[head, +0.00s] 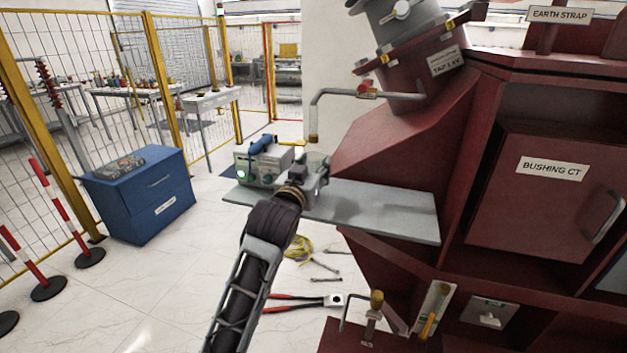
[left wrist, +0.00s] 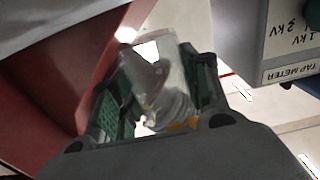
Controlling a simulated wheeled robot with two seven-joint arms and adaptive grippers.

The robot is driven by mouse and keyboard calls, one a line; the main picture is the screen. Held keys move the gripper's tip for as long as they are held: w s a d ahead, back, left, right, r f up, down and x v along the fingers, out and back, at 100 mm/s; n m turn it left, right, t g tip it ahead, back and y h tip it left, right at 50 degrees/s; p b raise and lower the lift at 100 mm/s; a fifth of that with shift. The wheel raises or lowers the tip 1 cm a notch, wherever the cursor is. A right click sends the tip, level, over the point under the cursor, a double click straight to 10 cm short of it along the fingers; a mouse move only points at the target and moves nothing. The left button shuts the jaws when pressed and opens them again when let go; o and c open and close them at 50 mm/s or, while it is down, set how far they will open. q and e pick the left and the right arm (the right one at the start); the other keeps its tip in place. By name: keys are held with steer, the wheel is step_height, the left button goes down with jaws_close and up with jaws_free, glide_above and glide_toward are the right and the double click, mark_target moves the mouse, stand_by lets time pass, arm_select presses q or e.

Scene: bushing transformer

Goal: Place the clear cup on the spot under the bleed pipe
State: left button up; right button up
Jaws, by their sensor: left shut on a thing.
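My left gripper (head: 318,172) is shut on the clear cup (left wrist: 160,75), which sits between its green-padded fingers in the left wrist view. In the head view the cup (head: 316,160) is faint and partly hidden by the gripper. The bleed pipe (head: 314,120) is a thin grey pipe with a red valve, bending down just above the cup. The grey shelf (head: 400,215) lies beneath; I cannot tell whether the cup touches it. The spot under the pipe is not distinguishable behind my gripper. My right gripper is not in view.
The tap meter (head: 257,172) with a blue-handled thing on top stands left of my gripper on the shelf. The red transformer body (head: 400,130) rises close on the right. The shelf's right part is bare. Loose tools lie on the floor.

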arm_select(q)
steer(key=shift+f, duration=1.7)
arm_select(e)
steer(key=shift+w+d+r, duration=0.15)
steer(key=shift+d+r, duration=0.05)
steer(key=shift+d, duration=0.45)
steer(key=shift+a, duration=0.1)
arm_select(q)
steer(key=shift+f, duration=0.15)
steer(key=o, duration=1)
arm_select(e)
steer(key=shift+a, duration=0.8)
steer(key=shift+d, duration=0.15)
